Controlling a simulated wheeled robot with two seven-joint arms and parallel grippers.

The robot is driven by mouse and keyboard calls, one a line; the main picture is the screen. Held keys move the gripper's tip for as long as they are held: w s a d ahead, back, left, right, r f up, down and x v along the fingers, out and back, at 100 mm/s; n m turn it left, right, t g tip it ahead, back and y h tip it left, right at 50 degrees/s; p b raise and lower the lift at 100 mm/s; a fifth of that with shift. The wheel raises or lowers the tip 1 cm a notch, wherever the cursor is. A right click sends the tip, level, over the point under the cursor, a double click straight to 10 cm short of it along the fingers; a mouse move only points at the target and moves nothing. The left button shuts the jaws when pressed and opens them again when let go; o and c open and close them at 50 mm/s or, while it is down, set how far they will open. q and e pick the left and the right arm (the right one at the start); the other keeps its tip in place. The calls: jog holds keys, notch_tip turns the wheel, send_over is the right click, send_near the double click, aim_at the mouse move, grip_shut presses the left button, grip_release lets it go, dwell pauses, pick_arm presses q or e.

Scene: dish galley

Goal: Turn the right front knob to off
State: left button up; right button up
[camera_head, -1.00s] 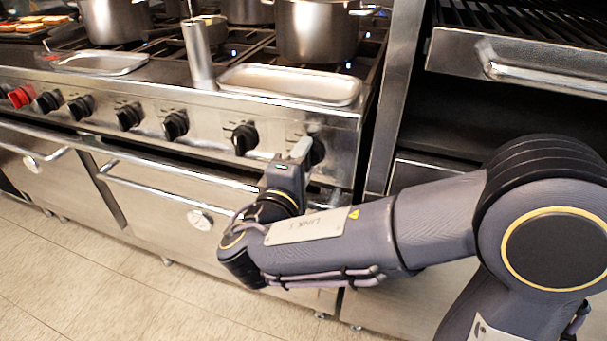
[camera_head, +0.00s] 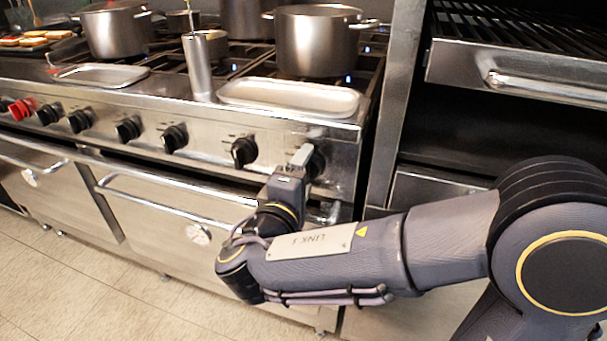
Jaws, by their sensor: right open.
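The stove's front panel (camera_head: 210,142) carries a row of black knobs and one red knob (camera_head: 20,110). The rightmost black knob (camera_head: 317,162) is partly hidden behind my right gripper (camera_head: 303,160). The gripper is open, with its fingertips at this knob. I cannot tell whether they touch it, and the knob's pointer and markings are hidden. Another black knob (camera_head: 244,152) stands just left of the gripper, clear of it. My left gripper is not in view.
Pots (camera_head: 318,42) stand on the burners, and blue flames show under some. A shallow metal tray (camera_head: 290,97) lies at the stove's front edge above the gripper. The oven handle (camera_head: 170,201) runs below the knobs. A grill unit (camera_head: 530,75) stands at the right.

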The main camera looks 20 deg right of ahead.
jog(key=p+v, duration=0.1)
jog(key=v, duration=0.6)
jog(key=shift+s+a, duration=0.2)
jog(key=shift+s, duration=0.15)
